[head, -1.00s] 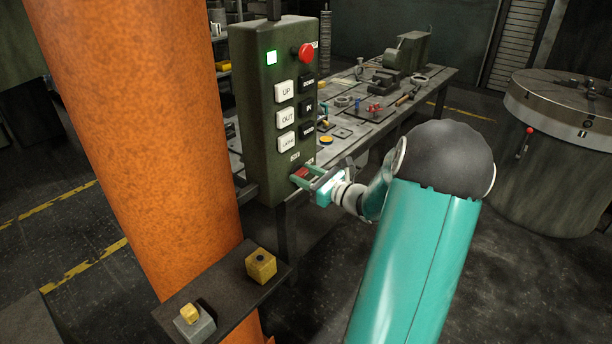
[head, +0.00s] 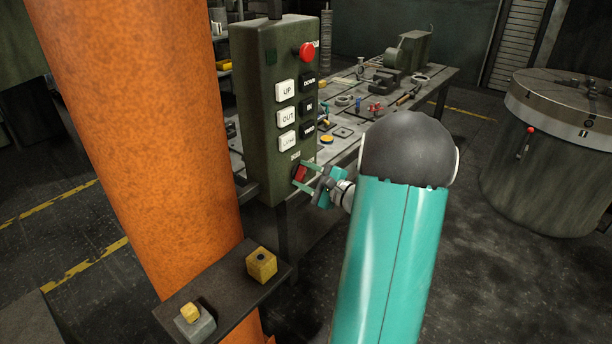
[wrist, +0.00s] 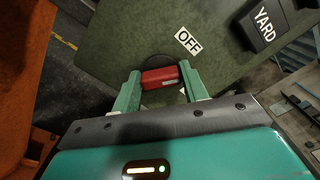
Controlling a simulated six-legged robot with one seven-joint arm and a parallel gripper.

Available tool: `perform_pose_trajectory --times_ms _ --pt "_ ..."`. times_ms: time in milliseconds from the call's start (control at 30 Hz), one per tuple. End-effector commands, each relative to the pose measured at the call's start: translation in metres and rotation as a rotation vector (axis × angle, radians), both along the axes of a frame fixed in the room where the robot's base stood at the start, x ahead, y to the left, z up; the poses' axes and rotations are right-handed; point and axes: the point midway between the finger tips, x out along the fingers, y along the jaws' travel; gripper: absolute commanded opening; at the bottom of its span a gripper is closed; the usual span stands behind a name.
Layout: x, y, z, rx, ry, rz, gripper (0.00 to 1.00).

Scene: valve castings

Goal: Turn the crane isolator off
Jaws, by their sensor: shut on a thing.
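The green control box (head: 262,150) hangs beside the orange column, with white and black buttons and a red round button (head: 306,52) at its top. The crane isolator, a red handle (head: 301,173), sits at the bottom of the box's front. It also shows in the wrist view (wrist: 160,77), below the OFF label (wrist: 188,41). My gripper (head: 306,177) is at the handle, tilted in the head view, with its two green fingers on either side of the handle's ends. In the wrist view my gripper (wrist: 162,88) is shut on it.
The orange column (head: 150,130) stands close left of the box. A small shelf (head: 228,294) below holds two yellow-topped blocks. A workbench (head: 420,95) with tools and parts is behind. A large round machine table (head: 560,110) stands at right.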

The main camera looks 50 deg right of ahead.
Motion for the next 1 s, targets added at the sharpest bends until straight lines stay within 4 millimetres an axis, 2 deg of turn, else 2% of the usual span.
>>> perform_pose_trajectory --times_ms 500,700,1000 --pt "-0.0006 0.0006 -0.0018 -0.451 -0.04 0.0 0.21" --pt "-0.0004 0.0007 -0.0022 -0.56 -0.049 0.0 0.21" --pt "-0.0008 0.0002 -0.0025 -0.631 -0.054 -0.001 0.21"
